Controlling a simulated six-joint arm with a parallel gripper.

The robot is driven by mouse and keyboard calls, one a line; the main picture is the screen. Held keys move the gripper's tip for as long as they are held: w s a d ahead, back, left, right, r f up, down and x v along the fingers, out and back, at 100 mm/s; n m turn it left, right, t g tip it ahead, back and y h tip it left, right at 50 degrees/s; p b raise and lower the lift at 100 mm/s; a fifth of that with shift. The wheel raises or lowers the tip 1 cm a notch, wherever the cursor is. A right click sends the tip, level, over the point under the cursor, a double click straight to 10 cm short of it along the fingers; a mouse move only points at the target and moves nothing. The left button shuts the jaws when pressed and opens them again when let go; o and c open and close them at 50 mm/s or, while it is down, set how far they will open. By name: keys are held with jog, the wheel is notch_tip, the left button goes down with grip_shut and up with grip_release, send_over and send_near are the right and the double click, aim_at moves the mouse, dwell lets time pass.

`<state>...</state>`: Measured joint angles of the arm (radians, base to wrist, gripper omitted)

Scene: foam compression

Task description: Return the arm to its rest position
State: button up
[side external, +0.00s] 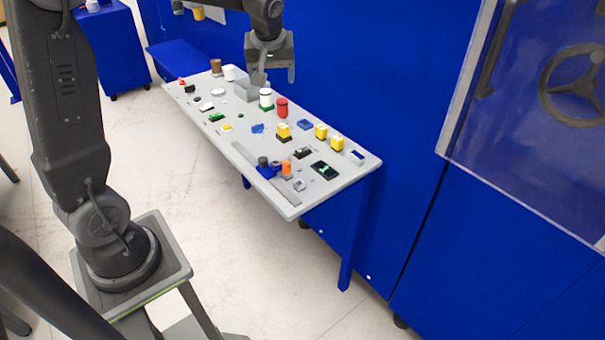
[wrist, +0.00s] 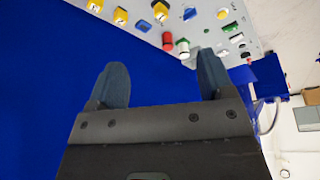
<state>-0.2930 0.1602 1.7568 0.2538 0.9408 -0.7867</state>
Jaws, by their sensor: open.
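My gripper (side external: 276,78) hangs above the far part of the grey table (side external: 224,149) in the side external view. It is over the area of a grey open box (side external: 243,90). In the wrist view my gripper (wrist: 160,85) shows two dark fingers spread wide, with nothing between them. The blue wall or panel fills the space behind the fingers.
The table holds a red cylinder (side external: 282,108), a white cylinder (side external: 265,97), several yellow blocks (side external: 321,131), an orange piece (side external: 286,167) and a dark device (side external: 324,170). A blue wall (side external: 375,80) stands close behind the table. The floor (side external: 180,160) in front is clear.

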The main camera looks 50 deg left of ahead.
jog(key=s+d+m+t+h, duration=0.1)
jog(key=s+d+m, duration=0.4)
jog(key=s+d, duration=0.3)
jog(key=s+d+r+m+t+h, duration=0.1)
jog(key=s+d+m, duration=0.5)
jog(key=s, duration=0.7)
jog(key=shift+s+d+r+t+h, duration=0.3)
jog(key=shift+d+t+h, duration=0.3)
jog(key=shift+d, duration=0.55)
